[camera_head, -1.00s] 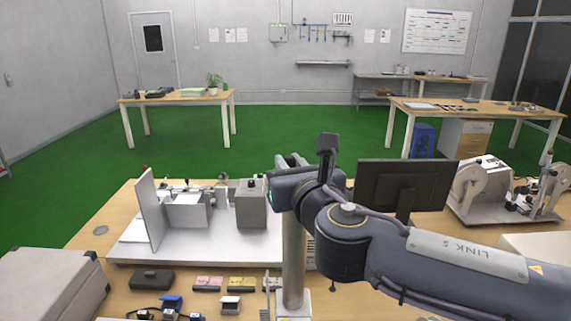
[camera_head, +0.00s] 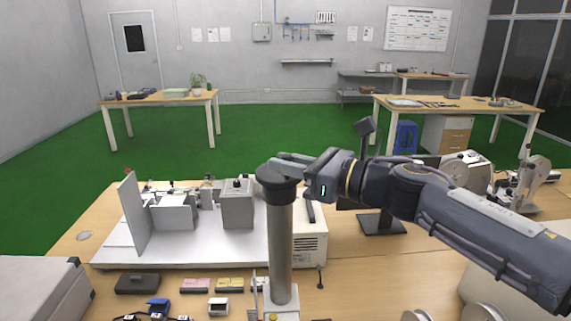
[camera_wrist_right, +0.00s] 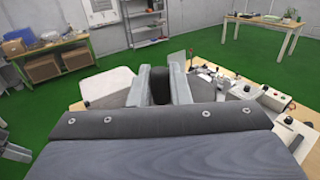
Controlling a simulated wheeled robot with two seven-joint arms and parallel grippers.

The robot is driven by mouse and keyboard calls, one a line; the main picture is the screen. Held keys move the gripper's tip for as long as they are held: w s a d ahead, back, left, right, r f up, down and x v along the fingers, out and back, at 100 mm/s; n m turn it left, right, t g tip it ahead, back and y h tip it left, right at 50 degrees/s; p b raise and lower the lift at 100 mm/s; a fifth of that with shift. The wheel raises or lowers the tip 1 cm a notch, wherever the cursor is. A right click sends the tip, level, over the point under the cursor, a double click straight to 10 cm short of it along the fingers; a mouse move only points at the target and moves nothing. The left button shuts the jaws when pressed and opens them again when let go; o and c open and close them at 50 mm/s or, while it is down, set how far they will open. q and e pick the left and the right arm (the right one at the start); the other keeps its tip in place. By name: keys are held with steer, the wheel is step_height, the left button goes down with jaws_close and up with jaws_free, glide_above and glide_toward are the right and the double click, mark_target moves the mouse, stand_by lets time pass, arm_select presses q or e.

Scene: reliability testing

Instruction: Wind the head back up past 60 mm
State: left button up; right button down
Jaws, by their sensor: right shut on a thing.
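A grey metal column (camera_head: 281,245) stands at the front of the bench in the head view, with a dark cap (camera_head: 275,175) on top. My right gripper (camera_head: 290,160) is at the column's top, reaching in from the right just above and behind the cap. In the right wrist view, the right gripper's fingers (camera_wrist_right: 160,74) are closed around a dark rounded knob (camera_wrist_right: 160,88), one finger on each side. The link between knob and column is hidden. No height reading is legible. My left gripper is not in view.
A white fixture base (camera_head: 185,250) with a grey block (camera_head: 237,208) stands left of the column. A beige instrument box (camera_head: 312,243) is behind the column. A monitor stand (camera_head: 380,223) and a reel machine (camera_head: 468,170) are to the right. A grey case (camera_head: 40,290) sits front left.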

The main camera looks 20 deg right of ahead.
steer(key=shift+d+y, duration=0.1)
steer(key=shift+y, duration=0.2)
steer(key=c, duration=1.4)
jaws_free()
steer(key=shift+w, duration=0.1)
steer(key=b+v, duration=0.1)
steer(key=v, duration=0.6)
steer(key=shift+s+d, duration=0.25)
steer(key=shift+s, duration=0.05)
steer(key=shift+r, duration=0.1)
